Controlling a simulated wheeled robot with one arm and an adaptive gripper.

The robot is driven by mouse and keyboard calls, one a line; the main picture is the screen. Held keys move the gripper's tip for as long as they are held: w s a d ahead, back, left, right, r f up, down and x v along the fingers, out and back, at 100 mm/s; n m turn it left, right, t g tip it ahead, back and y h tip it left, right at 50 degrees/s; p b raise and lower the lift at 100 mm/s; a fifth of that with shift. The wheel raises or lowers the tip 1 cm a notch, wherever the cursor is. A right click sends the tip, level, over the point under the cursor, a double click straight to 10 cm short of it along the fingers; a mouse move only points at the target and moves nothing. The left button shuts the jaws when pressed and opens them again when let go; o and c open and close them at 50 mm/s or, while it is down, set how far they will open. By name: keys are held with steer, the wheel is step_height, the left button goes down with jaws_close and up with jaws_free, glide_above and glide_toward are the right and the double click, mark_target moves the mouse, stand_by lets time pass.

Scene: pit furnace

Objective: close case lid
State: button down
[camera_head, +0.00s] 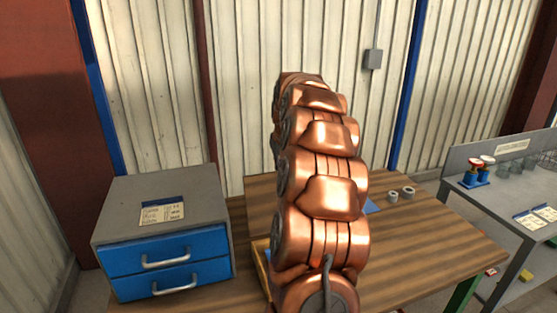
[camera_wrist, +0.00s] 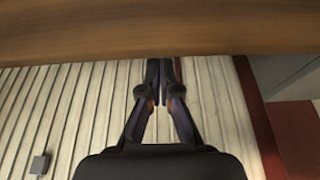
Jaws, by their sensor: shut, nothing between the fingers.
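No case or lid can be made out for certain. A yellowish edge with a bit of blue (camera_head: 261,262) shows on the table just left of my arm in the head view; I cannot tell whether it is part of the case. My copper arm hides the middle of the table and my gripper in that view. In the wrist view my gripper (camera_wrist: 160,66) is shut and empty, its fingertips close to a wood-brown band (camera_wrist: 160,30) across the top. I cannot tell whether that band is the table or a lid, or whether the fingertips touch it.
The wooden table (camera_head: 440,235) has clear room on its right. Two small grey rings (camera_head: 400,194) and a blue flat piece (camera_head: 371,207) lie towards its back. A blue-drawered cabinet (camera_head: 165,240) stands at left. A grey bench (camera_head: 510,190) stands at right. A ribbed wall (camera_head: 240,90) rises behind.

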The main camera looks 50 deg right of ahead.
steer(key=shift+s+a, duration=0.45)
steer(key=shift+s, duration=0.4)
steer(key=shift+s+a, duration=0.1)
steer(key=shift+s, duration=0.05)
steer(key=s+a+t+b, duration=0.1)
steer(key=b, duration=0.2)
steer(key=s+a+t+h+b, duration=0.1)
steer(key=s+b, duration=0.1)
steer(key=b, duration=0.1)
steer(key=s+r+t+b, duration=0.1)
steer(key=s+b, duration=0.1)
steer(key=b, duration=0.1)
steer(key=shift+a+h, duration=0.4)
steer(key=s+a+t+h+b, duration=0.2)
steer(key=s+b, duration=0.6)
steer(key=b, duration=0.4)
steer(key=shift+a+f+t+b, duration=0.3)
steer(key=shift+a+f+t, duration=0.15)
steer(key=shift+a+t, duration=0.6)
steer(key=shift+a, duration=0.1)
